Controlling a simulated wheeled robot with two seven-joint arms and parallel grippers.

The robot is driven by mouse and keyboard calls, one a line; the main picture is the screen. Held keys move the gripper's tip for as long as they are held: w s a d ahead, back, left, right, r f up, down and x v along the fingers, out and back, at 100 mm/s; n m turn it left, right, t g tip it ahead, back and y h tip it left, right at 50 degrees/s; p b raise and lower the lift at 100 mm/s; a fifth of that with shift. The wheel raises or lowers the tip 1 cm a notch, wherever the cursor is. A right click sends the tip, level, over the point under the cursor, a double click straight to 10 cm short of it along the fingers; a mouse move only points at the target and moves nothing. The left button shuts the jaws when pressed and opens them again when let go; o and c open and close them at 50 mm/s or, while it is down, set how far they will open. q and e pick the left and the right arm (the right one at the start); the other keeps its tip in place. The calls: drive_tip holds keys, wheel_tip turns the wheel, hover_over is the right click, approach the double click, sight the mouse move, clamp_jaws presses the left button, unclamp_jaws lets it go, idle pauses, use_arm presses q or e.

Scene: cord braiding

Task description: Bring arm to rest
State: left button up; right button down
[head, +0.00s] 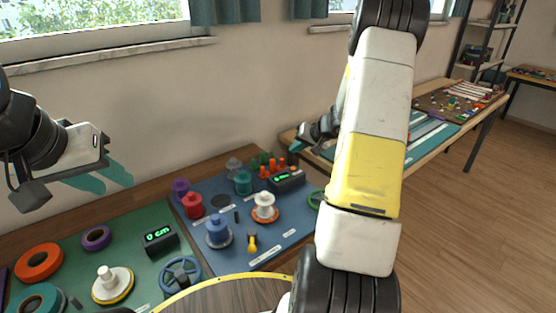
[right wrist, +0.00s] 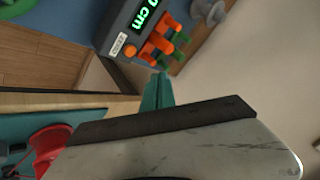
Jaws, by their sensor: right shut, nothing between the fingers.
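My left gripper (head: 114,186) is at the left of the head view, raised above the green mat and in front of the wall. Its two teal fingers stand apart with nothing between them. My right arm (head: 371,140), white and yellow, crosses the middle of the head view and hides part of the tables. My right gripper shows small and partly hidden behind that arm, near the back table edge. In the right wrist view its teal fingers (right wrist: 157,92) are together and empty, close to a counter box (right wrist: 145,25) with orange and green pegs.
A blue mat (head: 283,228) holds several spools and the counter box. A green mat (head: 75,252) to the left holds rings, a spool and a display (head: 160,239). A second table (head: 447,133) with a pegboard (head: 460,100) stands right. Floor at right is clear.

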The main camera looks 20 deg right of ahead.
drive_tip(key=s+a+r+n+g+y, duration=0.1)
drive_tip(key=s+a+r+n, duration=0.1)
drive_tip(key=s+a+r, duration=0.55)
drive_tip(key=s+a+r+n+g+y, duration=0.1)
drive_tip(key=s+a+r, duration=0.3)
drive_tip(key=a+r, duration=0.5)
drive_tip(key=s+a+r+h, duration=0.1)
drive_tip(key=s+r, duration=0.1)
drive_tip(key=s, duration=0.9)
drive_tip(key=s+a+r+n+h, duration=0.1)
drive_tip(key=s+r+h, duration=0.1)
drive_tip(key=s, duration=0.9)
drive_tip(key=shift+s+r+n+h, duration=0.15)
drive_tip(key=shift+r+n+h, duration=0.15)
drive_tip(key=shift+r, duration=0.25)
